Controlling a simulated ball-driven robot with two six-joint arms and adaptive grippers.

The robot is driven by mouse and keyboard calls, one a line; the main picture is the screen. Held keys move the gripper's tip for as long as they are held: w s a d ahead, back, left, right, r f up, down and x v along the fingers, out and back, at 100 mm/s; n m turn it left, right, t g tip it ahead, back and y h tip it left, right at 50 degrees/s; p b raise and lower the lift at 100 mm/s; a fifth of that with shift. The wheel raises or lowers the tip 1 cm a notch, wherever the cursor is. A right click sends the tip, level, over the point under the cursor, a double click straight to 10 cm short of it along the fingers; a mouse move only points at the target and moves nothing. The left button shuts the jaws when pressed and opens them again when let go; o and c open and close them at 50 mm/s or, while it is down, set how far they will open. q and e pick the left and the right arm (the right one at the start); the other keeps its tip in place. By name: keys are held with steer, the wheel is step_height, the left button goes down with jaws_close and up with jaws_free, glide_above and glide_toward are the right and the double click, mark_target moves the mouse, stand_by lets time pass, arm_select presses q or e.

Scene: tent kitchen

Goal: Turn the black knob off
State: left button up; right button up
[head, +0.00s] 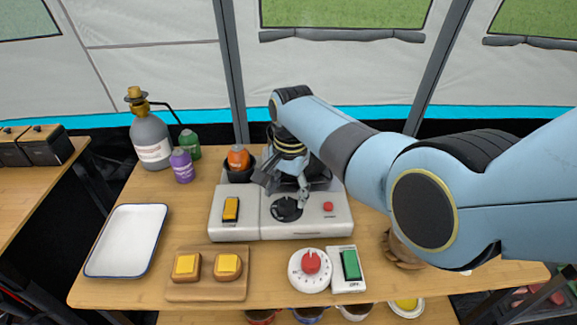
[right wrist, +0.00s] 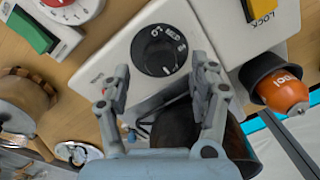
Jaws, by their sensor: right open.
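The black knob (head: 286,209) is round and sits on the front panel of the white stove unit (head: 237,230). In the right wrist view the knob (right wrist: 158,50) shows a raised bar and white marks that read like LO and MED. My right gripper (head: 286,186) hangs just behind and above the knob. In the wrist view its two fingers (right wrist: 157,86) are spread apart, with the knob just beyond the tips and nothing between them. I cannot tell whether a tip touches the knob. My left gripper is not in view.
On the stove unit are a yellow switch (head: 231,209) and a red button (head: 328,206). An orange bottle (head: 238,157) stands behind. A white tray (head: 125,241) lies left.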

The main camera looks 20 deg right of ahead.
mark_target(289, 203)
step_height(289, 203, up, 9)
steer(key=shift+s+d, duration=0.15)
steer(key=shift+s, duration=0.05)
steer(key=shift+f, duration=0.1)
